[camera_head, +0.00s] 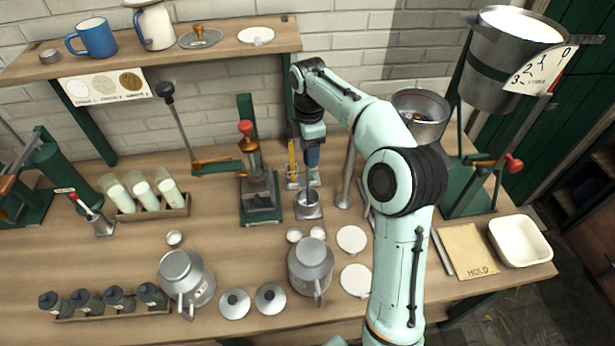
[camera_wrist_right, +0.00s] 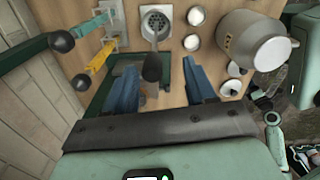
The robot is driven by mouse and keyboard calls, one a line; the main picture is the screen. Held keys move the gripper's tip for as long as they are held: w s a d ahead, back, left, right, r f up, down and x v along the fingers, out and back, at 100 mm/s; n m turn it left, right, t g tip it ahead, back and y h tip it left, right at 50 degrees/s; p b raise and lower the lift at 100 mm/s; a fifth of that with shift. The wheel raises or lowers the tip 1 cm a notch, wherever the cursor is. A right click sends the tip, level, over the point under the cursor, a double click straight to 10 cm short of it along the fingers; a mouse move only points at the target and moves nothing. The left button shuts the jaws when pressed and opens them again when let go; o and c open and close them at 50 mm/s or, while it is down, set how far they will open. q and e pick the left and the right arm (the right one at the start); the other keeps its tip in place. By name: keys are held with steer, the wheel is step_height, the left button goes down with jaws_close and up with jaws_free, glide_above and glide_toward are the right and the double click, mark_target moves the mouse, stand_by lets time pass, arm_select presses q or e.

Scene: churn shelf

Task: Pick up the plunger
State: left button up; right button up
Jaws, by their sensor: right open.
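The plunger, with a dark rounded knob (camera_wrist_right: 152,68) on a thin rod, stands over a pale plate with holes (camera_wrist_right: 157,20) in the right wrist view. In the head view its rod (camera_head: 309,182) rises from a small metal stand (camera_head: 308,208) at mid-table. My right gripper (camera_head: 312,160) points down above it and hides its upper end. In the right wrist view my right gripper (camera_wrist_right: 162,92) is open, with blue fingers apart and the knob seen between them, not gripped. My left gripper is not in view.
A green press with a red knob (camera_head: 246,128) stands left of the stand. A metal jug (camera_head: 311,262), lids (camera_head: 352,239) and a second jug (camera_head: 187,278) are in front. A pot (camera_head: 420,112) stands right.

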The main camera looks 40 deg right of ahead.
glide_above(308, 182)
steer(key=shift+w+d+f, duration=0.1)
steer(key=shift+f, duration=1.45)
steer(key=shift+w+d+f, duration=0.1)
steer(key=shift+f, duration=1.4)
jaws_close()
